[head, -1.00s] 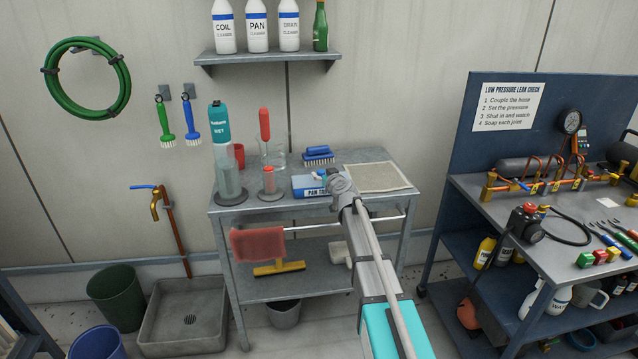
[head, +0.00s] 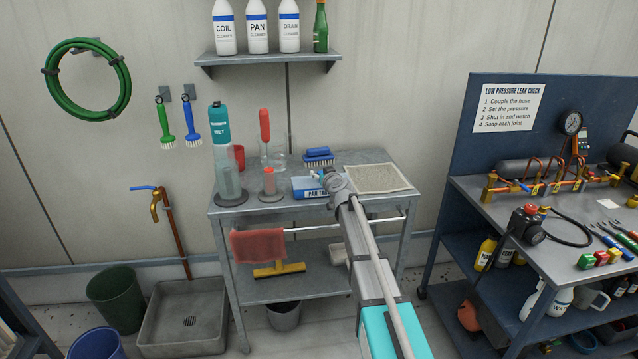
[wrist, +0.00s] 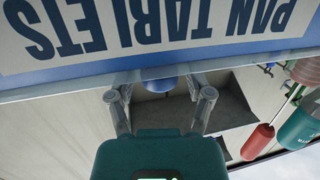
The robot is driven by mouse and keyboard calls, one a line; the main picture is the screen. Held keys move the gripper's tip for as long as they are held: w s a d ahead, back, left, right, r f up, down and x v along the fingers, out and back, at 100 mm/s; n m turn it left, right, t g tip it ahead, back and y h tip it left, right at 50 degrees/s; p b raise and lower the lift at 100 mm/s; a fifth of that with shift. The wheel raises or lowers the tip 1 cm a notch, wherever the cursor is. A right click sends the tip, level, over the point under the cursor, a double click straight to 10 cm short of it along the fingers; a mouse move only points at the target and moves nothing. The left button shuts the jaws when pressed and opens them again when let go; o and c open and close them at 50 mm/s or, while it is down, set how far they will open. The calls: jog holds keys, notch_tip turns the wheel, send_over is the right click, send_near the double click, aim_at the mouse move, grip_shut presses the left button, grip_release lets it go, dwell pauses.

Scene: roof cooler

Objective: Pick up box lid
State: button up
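The blue box marked PAN TABLETS (head: 305,187) stands on the upper shelf of the grey cart. In the wrist view its label side (wrist: 160,35) fills the top, upside down. The pale edge of its lid (wrist: 85,88) runs across below the label. My gripper (head: 328,177) is right at the box's top right, hiding part of it. In the wrist view the fingers of my gripper (wrist: 160,90) are spread, with a blue rounded knob (wrist: 160,84) between them. Gaps show on both sides of the knob. The lid's far side is hidden.
A brush with a blue back (head: 318,153) lies behind the box. A beige mat (head: 378,178) is to its right. A red-topped cylinder (head: 269,180) and a tall teal-topped cylinder (head: 227,170) stand to its left. The bottle shelf (head: 265,58) is above.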

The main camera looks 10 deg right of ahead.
grip_shut()
jog(key=shift+r, duration=0.15)
notch_tip(320, 180, up, 3)
jog(key=p, duration=0.3)
jog(key=s+d+r+p, duration=0.6)
jog(key=d+r+p, duration=0.3)
jog(key=d, duration=0.3)
jog(key=shift+d+r+p, duration=0.35)
jog(key=shift+p, duration=0.15)
dwell(0.4)
